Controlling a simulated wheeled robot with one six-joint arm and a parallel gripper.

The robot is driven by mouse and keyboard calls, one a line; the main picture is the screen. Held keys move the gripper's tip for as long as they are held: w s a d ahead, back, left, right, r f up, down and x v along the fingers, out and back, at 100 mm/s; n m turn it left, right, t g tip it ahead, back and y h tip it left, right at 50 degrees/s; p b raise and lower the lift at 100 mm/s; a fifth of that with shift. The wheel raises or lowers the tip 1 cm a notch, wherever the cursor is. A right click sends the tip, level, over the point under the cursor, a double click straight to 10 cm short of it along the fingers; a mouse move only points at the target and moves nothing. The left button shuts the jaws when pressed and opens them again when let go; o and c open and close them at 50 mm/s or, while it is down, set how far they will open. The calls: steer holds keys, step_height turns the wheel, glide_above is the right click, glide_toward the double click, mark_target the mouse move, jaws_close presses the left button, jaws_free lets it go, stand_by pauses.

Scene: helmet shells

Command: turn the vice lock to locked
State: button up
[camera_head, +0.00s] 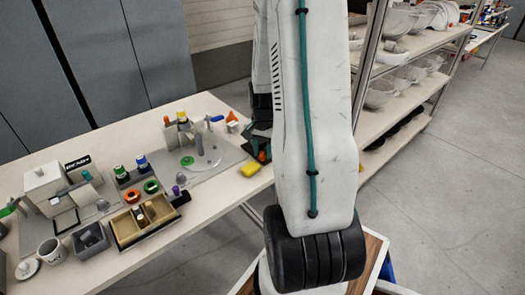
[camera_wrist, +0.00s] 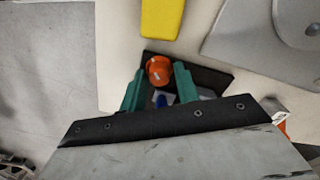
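An orange round knob (camera_wrist: 158,70) with a pale mark on its face sits on a dark base (camera_wrist: 212,79) in the wrist view. It looks like the vice lock, but I see no label. My gripper (camera_wrist: 159,72) has its two green fingers apart, one on each side of the knob, with no clear grip on it. Whether a finger touches the knob, I cannot tell. A small blue part (camera_wrist: 160,100) shows between the fingers. In the head view my gripper (camera_head: 261,148) is at the table's right end, and my arm hides much of that area.
A yellow block (camera_head: 251,169) lies on the table (camera_head: 130,265) close to my gripper; it also shows in the wrist view (camera_wrist: 162,18). A grey plate (camera_head: 190,170) with fixtures is to the left. A divided wooden tray (camera_head: 125,228) and a mug (camera_head: 52,250) stand farther left.

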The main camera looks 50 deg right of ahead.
mark_target(263, 152)
steer(key=shift+r, duration=0.1)
step_height(263, 152, up, 8)
steer(key=shift+f, duration=0.2)
stand_by(0.7)
